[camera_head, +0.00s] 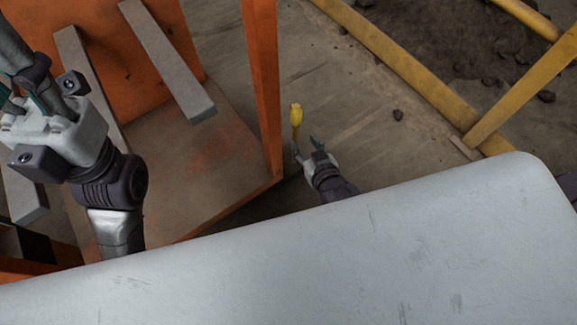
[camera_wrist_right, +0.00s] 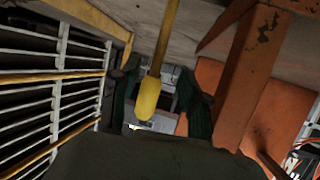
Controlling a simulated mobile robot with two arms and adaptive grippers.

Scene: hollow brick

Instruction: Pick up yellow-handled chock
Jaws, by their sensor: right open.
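The chock's bright yellow handle (camera_head: 296,114) stands roughly upright in the head view, just above and left of my right gripper (camera_head: 307,148). In the right wrist view, the yellow handle (camera_wrist_right: 149,98) hangs from a thinner yellow rod and lies between the two dark green fingers of my right gripper (camera_wrist_right: 163,105). Those fingers are apart, with gaps beside the handle. I cannot make out the chock's block in either view. My left gripper (camera_head: 58,128) is at the upper left of the head view, away from the handle; its finger opening is unclear.
An orange post (camera_head: 262,80) and an orange-framed rack with grey bars (camera_head: 168,62) stand left of the handle. Yellow rails (camera_head: 410,75) border rubble at the upper right. A large pale surface (camera_head: 330,260) fills the bottom. A white barred grille (camera_wrist_right: 55,85) shows in the wrist view.

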